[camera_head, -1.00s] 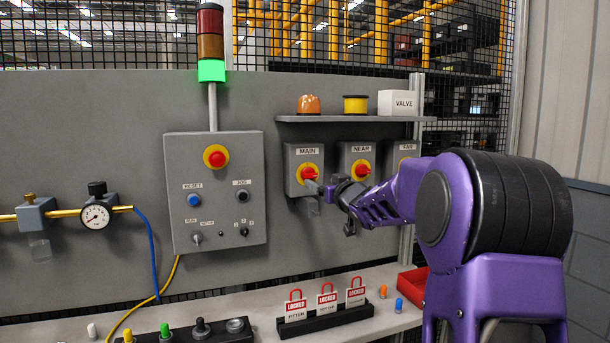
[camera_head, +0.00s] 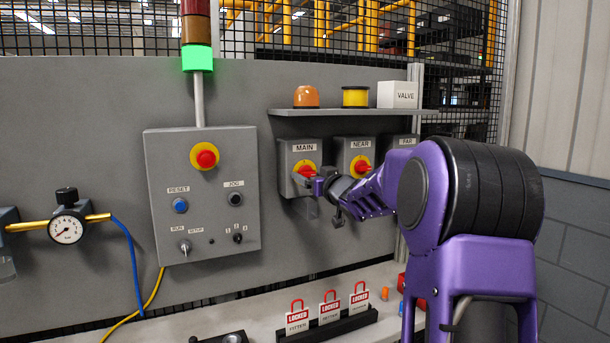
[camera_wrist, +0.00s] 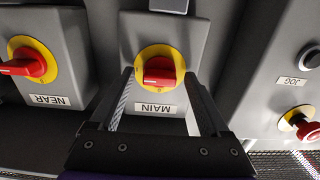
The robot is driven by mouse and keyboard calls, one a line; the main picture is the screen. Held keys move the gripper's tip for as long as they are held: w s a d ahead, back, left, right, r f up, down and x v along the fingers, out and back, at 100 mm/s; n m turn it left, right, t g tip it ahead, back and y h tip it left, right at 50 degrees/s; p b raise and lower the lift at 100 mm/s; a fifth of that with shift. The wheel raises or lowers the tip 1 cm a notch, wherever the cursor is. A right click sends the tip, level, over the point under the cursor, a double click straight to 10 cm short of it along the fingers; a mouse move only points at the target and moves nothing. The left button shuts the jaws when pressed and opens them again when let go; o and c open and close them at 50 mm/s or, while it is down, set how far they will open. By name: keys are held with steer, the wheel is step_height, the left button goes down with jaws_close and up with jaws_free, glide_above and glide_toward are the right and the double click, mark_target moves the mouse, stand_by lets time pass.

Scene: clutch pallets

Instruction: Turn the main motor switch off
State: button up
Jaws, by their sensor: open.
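The main motor switch (camera_head: 305,171) is a red rotary handle on a yellow disc, on a grey box labelled MAIN. In the wrist view, where the picture is upside down, its red handle (camera_wrist: 160,71) lies roughly level across the disc. My gripper (camera_head: 309,184) is at the front of the MAIN box and partly covers the switch in the head view. In the wrist view my gripper (camera_wrist: 158,85) is open, with one finger on each side of the red handle. I cannot tell whether the fingers touch it.
The NEAR switch (camera_head: 359,167) and the FAR box (camera_head: 403,141) stand to the right. A shelf (camera_head: 350,112) with an orange beacon, a yellow item and the VALVE box is above. A control panel (camera_head: 202,222) is left. Locked tags (camera_head: 328,308) stand below. The stack light (camera_head: 198,58) is green.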

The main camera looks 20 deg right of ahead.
stand_by(0.3)
jaws_close()
stand_by(0.3)
steer(key=shift+n, duration=0.3)
steer(key=n+b, duration=0.1)
steer(key=n, duration=0.2)
steer(key=shift+n+b, duration=0.35)
steer(key=shift+n, duration=0.05)
steer(key=n+b, duration=0.2)
steer(key=n, duration=0.3)
steer(key=n+b, duration=0.2)
steer(key=n, duration=0.2)
steer(key=shift+r+n, duration=0.1)
steer(key=shift+n, duration=0.3)
steer(key=shift+r+n+b, duration=0.1)
steer(key=shift+n+b, duration=0.95)
steer(key=shift+n, duration=0.85)
steer(key=shift+r, duration=0.1)
